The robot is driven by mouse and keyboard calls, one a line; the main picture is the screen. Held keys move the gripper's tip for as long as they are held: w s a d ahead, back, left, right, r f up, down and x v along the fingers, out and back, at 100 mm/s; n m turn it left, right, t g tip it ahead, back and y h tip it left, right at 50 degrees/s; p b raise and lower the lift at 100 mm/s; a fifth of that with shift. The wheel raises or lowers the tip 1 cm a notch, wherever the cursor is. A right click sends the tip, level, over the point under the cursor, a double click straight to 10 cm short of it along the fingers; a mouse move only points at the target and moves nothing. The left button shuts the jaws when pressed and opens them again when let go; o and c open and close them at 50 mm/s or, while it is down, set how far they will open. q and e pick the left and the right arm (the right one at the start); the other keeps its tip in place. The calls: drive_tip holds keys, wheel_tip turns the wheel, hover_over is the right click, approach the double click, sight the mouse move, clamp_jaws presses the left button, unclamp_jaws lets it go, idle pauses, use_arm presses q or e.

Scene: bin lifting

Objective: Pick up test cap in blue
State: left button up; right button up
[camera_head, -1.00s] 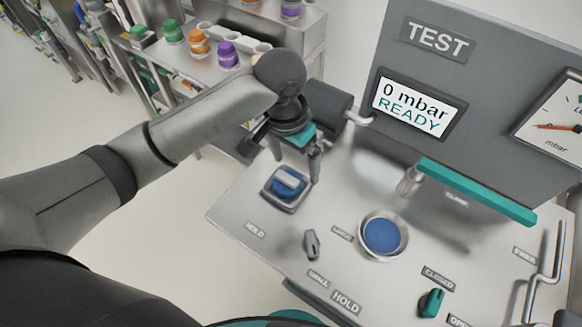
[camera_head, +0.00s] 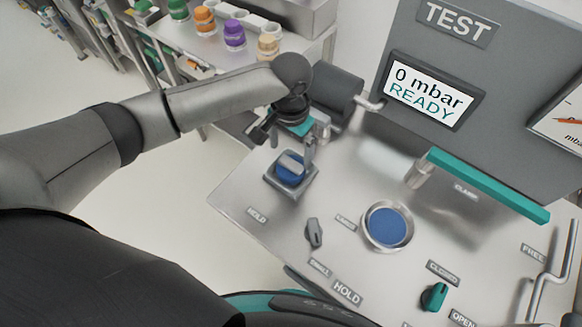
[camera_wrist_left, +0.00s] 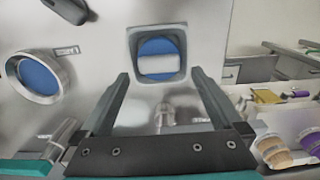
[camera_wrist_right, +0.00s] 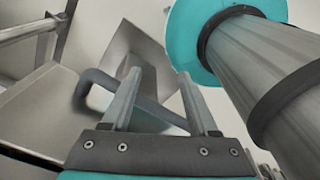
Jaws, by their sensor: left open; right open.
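The blue test cap (camera_head: 290,168), round with a raised grey-white grip bar, sits in a square grey holder (camera_head: 276,182) at the left of the bench panel. In the left wrist view the cap (camera_wrist_left: 158,47) lies just beyond the fingertips, roughly centred between them. My left gripper (camera_head: 292,148) is open and empty above the cap, its fingers pointing down and apart from it. My right gripper (camera_wrist_right: 153,75) shows only in its own wrist view. It is open and empty, with a grey bent bar behind its fingers.
A round port with a blue disc (camera_head: 387,227) lies right of the cap. A grey knob (camera_head: 314,233) and a teal knob (camera_head: 435,297) stand on the panel. The TEST display (camera_head: 427,92) reads 0 mbar READY. A shelf with colored caps (camera_head: 205,19) stands behind.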

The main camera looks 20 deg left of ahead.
sight(291, 163)
use_arm(q)
wheel_tip(291, 163, down, 5)
drive_tip(key=shift+d+f+b, duration=0.1)
drive_tip(key=shift+b, duration=0.25)
drive_tip(key=shift+c, duration=0.2)
drive_tip(key=c, duration=1.1)
